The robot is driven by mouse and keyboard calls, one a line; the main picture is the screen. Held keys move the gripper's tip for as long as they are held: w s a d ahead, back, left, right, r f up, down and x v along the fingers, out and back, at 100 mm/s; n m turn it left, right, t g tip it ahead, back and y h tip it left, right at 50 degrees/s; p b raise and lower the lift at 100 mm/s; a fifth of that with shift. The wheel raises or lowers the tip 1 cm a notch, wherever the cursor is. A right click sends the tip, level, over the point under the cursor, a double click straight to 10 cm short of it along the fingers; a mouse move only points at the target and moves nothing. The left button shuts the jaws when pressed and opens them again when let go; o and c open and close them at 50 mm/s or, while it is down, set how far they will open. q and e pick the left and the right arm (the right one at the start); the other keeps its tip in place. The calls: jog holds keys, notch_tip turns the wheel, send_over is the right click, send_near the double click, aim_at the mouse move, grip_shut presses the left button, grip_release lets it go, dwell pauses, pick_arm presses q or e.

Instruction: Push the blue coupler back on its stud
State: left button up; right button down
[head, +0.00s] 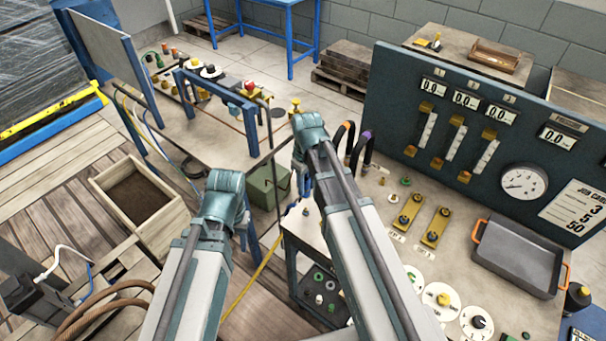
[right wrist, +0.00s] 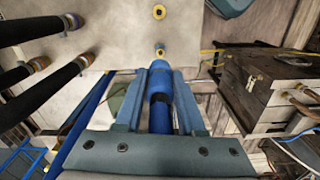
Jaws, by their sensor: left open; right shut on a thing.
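In the right wrist view, the blue coupler (right wrist: 158,82) is a blue cylinder with a dark band and hose behind it. My right gripper (right wrist: 159,88) is shut on it, one finger along each side. A small stud (right wrist: 160,48) with a brass-coloured ring stands just beyond the coupler's front end, roughly in line with it. I cannot tell whether they touch. In the head view, my right gripper (head: 304,185) is at the left edge of the panel bench, its hold mostly hidden by the arm. My left gripper (head: 238,215) is open, left of the bench, its fingers largely hidden.
Black hoses with coloured collars (right wrist: 72,22) stand close to the left in the wrist view. Another yellow ringed fitting (right wrist: 159,12) lies beyond the stud. A gauge panel (head: 465,130) backs the bench, with a grey tray (head: 515,258) at right. A wooden crate (head: 165,218) stands at left.

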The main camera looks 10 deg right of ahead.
aim_at(307, 177)
jog(key=shift+s, duration=0.1)
notch_tip(307, 177, down, 6)
jog(key=b, duration=0.6)
jog(key=shift+f+b, duration=1.45)
jog(key=shift+b, duration=0.05)
dwell(3.0)
jog(key=shift+s, duration=0.1)
jog(key=shift+c, duration=2.2)
grip_release()
notch_tip(307, 177, up, 14)
jog(key=p, duration=1.4)
jog(key=shift+f, duration=0.1)
